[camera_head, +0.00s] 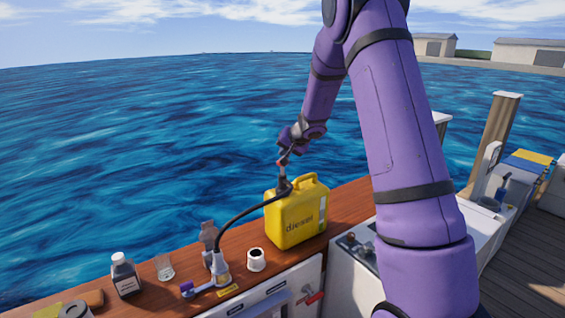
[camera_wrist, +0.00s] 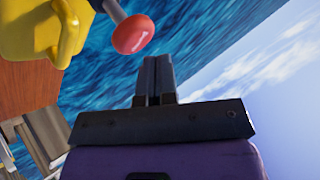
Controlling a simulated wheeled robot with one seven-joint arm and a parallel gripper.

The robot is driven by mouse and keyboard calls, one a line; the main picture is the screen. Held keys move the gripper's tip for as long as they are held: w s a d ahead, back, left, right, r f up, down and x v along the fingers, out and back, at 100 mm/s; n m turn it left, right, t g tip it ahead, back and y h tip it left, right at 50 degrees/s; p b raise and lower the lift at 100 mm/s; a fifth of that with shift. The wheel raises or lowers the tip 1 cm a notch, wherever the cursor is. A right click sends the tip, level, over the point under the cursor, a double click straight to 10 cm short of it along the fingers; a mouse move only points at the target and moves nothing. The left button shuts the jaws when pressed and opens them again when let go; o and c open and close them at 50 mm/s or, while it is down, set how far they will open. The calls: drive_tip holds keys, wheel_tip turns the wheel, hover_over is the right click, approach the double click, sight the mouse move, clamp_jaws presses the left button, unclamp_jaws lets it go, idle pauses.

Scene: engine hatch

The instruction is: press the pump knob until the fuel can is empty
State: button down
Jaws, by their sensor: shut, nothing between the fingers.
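The yellow fuel can (camera_head: 290,224), marked "diesel", stands upright on the wooden ledge. It also shows at the upper left of the wrist view (camera_wrist: 28,38). A pump rises from its top and ends in a round red knob (camera_wrist: 133,35), which looks small in the head view (camera_head: 281,164). My gripper (camera_head: 287,152) is above the can, close to the knob. In the wrist view its fingers (camera_wrist: 158,62) are shut together and empty, just right of the knob with a gap in the picture. The fuel level inside the can is not visible.
A black hose (camera_head: 238,208) curves from the can's top to a grey filler fitting (camera_head: 221,268). A white cup (camera_head: 256,262), a glass jar (camera_head: 164,268) and a dark bottle (camera_head: 125,278) stand on the wooden ledge (camera_head: 345,200). Open water lies beyond.

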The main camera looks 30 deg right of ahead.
drive_tip(key=shift+f, duration=0.35)
drive_tip(key=shift+f, duration=1.65)
idle(1.8)
drive_tip(key=shift+r, duration=2.05)
drive_tip(key=shift+r, duration=0.1)
drive_tip(key=shift+r, duration=2.4)
